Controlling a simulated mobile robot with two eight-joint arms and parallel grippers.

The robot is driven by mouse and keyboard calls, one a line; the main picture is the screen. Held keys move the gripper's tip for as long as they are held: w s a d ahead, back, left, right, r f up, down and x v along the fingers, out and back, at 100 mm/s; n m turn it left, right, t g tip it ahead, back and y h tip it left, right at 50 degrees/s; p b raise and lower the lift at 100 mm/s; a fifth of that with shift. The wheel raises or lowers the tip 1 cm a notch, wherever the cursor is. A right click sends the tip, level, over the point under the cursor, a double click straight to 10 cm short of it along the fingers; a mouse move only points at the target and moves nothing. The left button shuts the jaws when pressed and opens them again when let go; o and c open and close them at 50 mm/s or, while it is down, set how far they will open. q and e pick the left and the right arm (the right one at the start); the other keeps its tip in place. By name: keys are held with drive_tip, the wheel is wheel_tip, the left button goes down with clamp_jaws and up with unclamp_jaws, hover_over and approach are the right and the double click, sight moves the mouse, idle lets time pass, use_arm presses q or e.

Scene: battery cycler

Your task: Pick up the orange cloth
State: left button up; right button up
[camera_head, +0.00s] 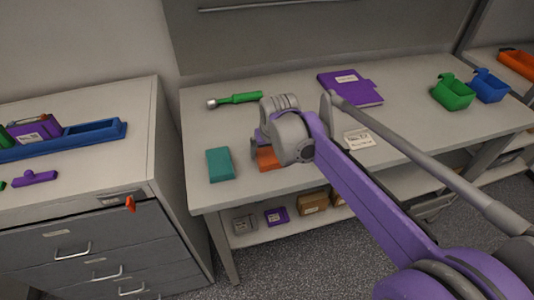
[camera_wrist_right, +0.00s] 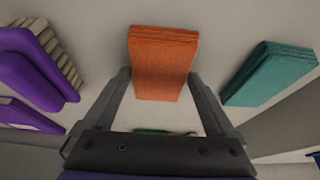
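The orange cloth (camera_head: 268,159) is a folded block on the light workbench near its front edge, partly hidden by my right arm in the head view. In the right wrist view the cloth (camera_wrist_right: 164,55) is centred. My right gripper (camera_wrist_right: 158,76) is open, with one finger on each side of the cloth's lower part. I cannot tell whether the fingers touch it. In the head view the fingertips are mostly hidden behind my wrist. My left gripper is in neither view.
A teal folded cloth (camera_head: 220,165) lies just left of the orange one. A green-handled tool (camera_head: 240,98), a purple folder (camera_head: 350,88), a white card (camera_head: 360,139), a green bin (camera_head: 453,94) and a blue bin (camera_head: 489,87) are also on the bench. A drawer cabinet (camera_head: 130,150) stands left.

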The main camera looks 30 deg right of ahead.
sight(268, 153)
drive_tip(key=c, duration=0.9)
drive_tip(key=shift+o, duration=0.2)
wheel_tip(268, 153, up, 10)
drive_tip(key=p, duration=0.1)
drive_tip(key=o, duration=0.8)
drive_tip(key=c, duration=0.6)
drive_tip(key=shift+s+f, duration=0.1)
drive_tip(key=shift+c, duration=0.2)
